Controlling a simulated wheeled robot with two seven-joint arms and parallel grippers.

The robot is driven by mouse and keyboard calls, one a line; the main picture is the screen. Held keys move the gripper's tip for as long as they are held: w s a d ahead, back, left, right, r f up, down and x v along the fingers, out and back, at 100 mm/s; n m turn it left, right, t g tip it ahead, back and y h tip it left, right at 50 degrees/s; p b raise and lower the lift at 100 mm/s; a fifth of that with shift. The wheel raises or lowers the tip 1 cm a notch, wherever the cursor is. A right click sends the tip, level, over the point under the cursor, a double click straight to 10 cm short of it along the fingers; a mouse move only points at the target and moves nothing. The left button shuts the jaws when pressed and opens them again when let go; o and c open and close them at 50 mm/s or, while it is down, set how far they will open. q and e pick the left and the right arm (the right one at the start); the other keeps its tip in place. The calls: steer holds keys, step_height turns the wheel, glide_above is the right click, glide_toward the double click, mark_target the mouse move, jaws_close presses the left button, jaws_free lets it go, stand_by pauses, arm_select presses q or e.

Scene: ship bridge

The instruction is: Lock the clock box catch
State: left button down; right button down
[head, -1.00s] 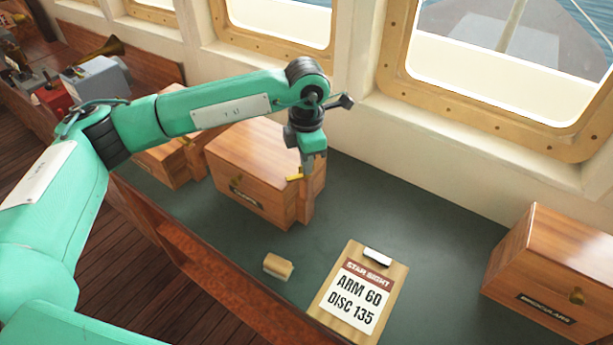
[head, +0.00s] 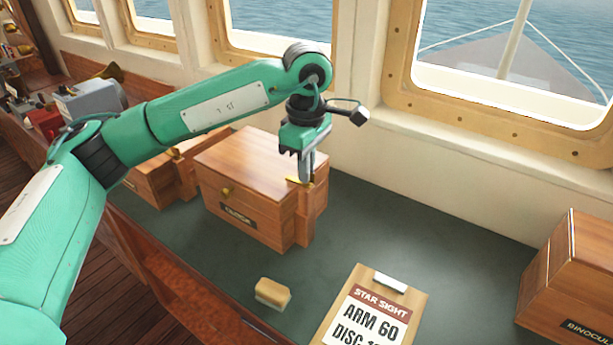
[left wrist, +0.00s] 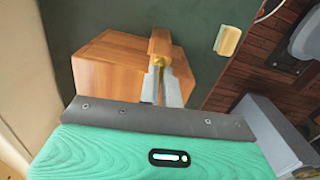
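The clock box (head: 250,160) is a brown wooden box with a dark name plate and a brass knob on its front. It stands on the dark green counter. A wooden post (head: 311,215) is at its right end, and the brass catch (head: 296,181) is at the top there. My left gripper (head: 306,181) points down at the catch. In the left wrist view the two grey fingers (left wrist: 161,75) are close together, with the brass catch (left wrist: 158,61) between their tips. The fingers partly hide it. My right gripper is out of view.
A second wooden box (head: 150,183) stands close to the left of the clock box. A small tan block (head: 272,293) and a clipboard (head: 372,310) lie in front. The binoculars box (head: 570,275) is at the right. Windows line the back wall; counter between is clear.

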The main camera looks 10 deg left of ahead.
arm_select(q)
steer(key=shift+m+b, duration=0.35)
steer(key=shift+m, duration=0.15)
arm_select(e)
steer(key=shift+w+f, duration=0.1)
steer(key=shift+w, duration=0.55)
arm_select(q)
steer(key=shift+r, duration=0.1)
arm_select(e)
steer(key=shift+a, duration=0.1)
arm_select(q)
steer(key=c, duration=1.6)
jaws_free()
